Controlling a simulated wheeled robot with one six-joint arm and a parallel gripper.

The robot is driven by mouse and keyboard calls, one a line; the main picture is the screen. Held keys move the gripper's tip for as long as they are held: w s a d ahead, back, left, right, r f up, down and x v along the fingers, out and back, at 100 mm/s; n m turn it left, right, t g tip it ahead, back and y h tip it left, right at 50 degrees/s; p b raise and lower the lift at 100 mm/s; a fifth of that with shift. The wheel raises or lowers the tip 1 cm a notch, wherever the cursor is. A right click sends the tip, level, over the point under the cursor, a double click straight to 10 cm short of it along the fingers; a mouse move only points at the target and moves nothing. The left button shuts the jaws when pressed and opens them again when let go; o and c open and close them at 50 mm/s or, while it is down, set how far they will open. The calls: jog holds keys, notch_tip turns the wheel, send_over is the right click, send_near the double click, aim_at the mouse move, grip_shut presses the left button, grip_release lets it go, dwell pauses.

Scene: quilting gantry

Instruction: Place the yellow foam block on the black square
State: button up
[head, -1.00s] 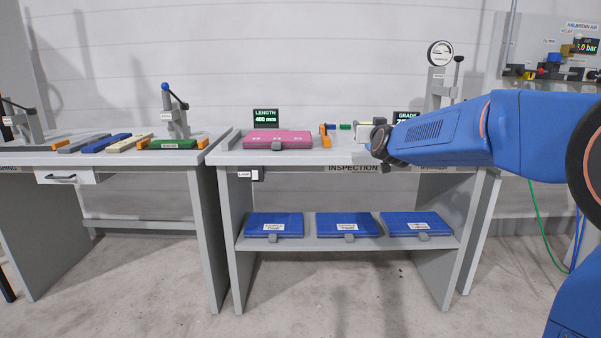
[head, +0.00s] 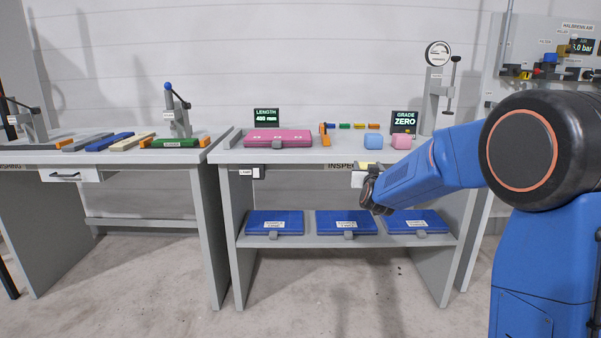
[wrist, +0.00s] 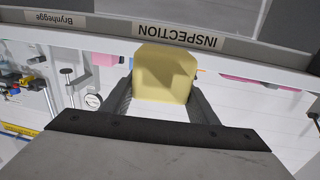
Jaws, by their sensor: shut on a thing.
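The yellow foam block (wrist: 163,72) is held between the two dark fingers of my gripper (wrist: 160,92) in the wrist view. My gripper is shut on it. In the head view my gripper (head: 364,178) is in front of the inspection bench, at and just below its front edge, and a yellow sliver of the block (head: 357,181) shows beside it. The block is clear of the benchtop. I cannot make out a black square in either view.
The left bench holds coloured bars.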

jog(key=s+d+f, duration=0.1)
jog(key=s+f, duration=0.3)
jog(key=f, duration=1.2)
jog(key=s+d+f+y, duration=0.1)
jog(key=s+f, duration=0.3)
jog(key=f, duration=1.3)
jog(key=s+d+f+n, duration=0.1)
jog(key=s+d+f, duration=0.2)
jog(key=f, duration=1.3)
jog(key=shift+s+d+f+y, duration=0.15)
jog(key=shift+s+f+y, duration=0.25)
jog(key=shift+s, duration=0.25)
